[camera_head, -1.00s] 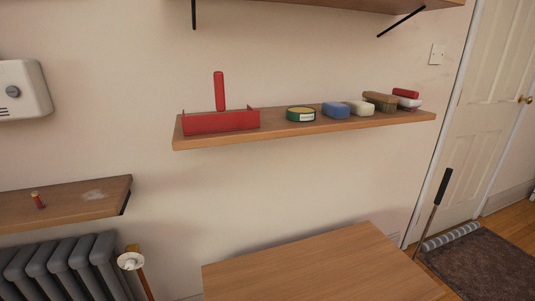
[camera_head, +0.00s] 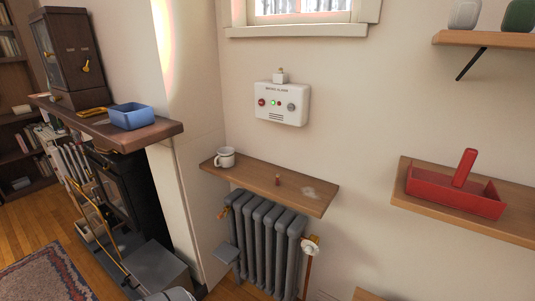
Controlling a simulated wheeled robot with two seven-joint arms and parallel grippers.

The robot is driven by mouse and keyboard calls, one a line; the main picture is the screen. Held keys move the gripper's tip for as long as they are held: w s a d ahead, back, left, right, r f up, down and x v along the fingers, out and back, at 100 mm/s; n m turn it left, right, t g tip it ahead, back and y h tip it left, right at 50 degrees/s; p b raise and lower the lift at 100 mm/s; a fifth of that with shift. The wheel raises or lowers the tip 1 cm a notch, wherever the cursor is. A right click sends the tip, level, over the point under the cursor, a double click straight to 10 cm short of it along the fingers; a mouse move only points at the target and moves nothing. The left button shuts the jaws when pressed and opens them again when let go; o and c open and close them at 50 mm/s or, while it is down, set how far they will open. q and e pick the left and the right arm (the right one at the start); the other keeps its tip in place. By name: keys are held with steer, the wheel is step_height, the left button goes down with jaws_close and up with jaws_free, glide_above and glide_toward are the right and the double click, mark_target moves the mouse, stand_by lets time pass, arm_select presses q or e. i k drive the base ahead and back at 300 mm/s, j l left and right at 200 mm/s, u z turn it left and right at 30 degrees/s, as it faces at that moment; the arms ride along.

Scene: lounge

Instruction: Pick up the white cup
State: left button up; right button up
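A white cup (camera_head: 225,157) stands upright near the left end of a wooden wall shelf (camera_head: 258,181). Its handle points left. The shelf sits above a grey radiator. Neither of my grippers is in view.
A grey radiator (camera_head: 265,240) stands below. A white alarm box (camera_head: 282,103) hangs above. A mantel (camera_head: 160,130) with a blue container (camera_head: 131,116) juts out at left; a red tray (camera_head: 455,192) is on the right shelf.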

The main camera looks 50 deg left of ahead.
mark_target(226, 155)
steer(key=u, duration=2.05)
steer(key=i+j+z, duration=0.15)
steer(key=z, duration=0.25)
steer(key=i+j+z, duration=0.15)
steer(key=z, duration=0.2)
